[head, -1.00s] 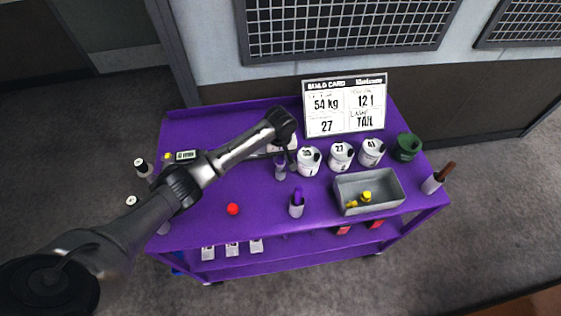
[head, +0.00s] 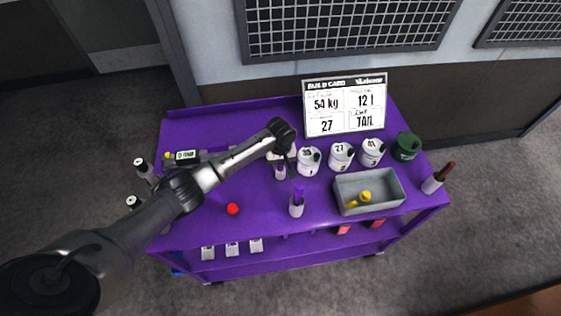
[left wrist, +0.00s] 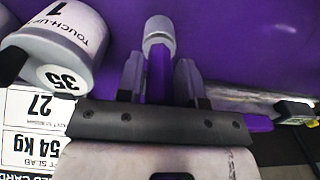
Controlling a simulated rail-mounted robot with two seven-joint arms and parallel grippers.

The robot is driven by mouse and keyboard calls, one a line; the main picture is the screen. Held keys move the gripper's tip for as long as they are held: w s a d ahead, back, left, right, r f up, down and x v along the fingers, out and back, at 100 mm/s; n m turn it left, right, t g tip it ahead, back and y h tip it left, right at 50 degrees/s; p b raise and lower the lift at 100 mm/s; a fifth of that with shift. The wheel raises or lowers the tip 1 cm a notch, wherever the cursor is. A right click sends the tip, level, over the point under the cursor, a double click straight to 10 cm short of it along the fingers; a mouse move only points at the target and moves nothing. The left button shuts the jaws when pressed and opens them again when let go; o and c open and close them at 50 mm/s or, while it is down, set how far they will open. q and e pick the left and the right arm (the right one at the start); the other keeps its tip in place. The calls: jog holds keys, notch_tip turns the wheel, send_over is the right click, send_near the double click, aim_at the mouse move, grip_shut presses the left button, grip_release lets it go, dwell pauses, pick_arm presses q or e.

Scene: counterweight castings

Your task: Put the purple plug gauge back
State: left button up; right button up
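A purple-handled piece with a grey cylindrical body (head: 280,173) stands on the purple cart, left of the white tins. Its purple handle (left wrist: 158,75) runs between the fingers of my left gripper (left wrist: 160,82) in the left wrist view. Thin gaps seem to show between fingers and handle, so the gripper looks open around it. In the head view my left gripper (head: 281,157) hides the handle's top. A second purple-handled piece (head: 297,203) stands upright nearer the front edge. I cannot tell which one is the plug gauge. My right gripper is out of view.
White numbered tins (head: 309,161) stand close right of the gripper, before the build card (head: 345,105). A grey tray (head: 385,207) holds a yellow piece. A red ball (head: 233,209) and a device with a display (head: 187,155) are at left. The front-left top has free room.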

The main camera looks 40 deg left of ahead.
pick_arm(q)
jog(key=shift+o, duration=1.3)
jog(key=shift+r, duration=0.1)
jog(key=shift+r, duration=0.25)
notch_tip(320, 180, up, 12)
jog(key=shift+p, duration=0.3)
jog(key=shift+f, duration=0.1)
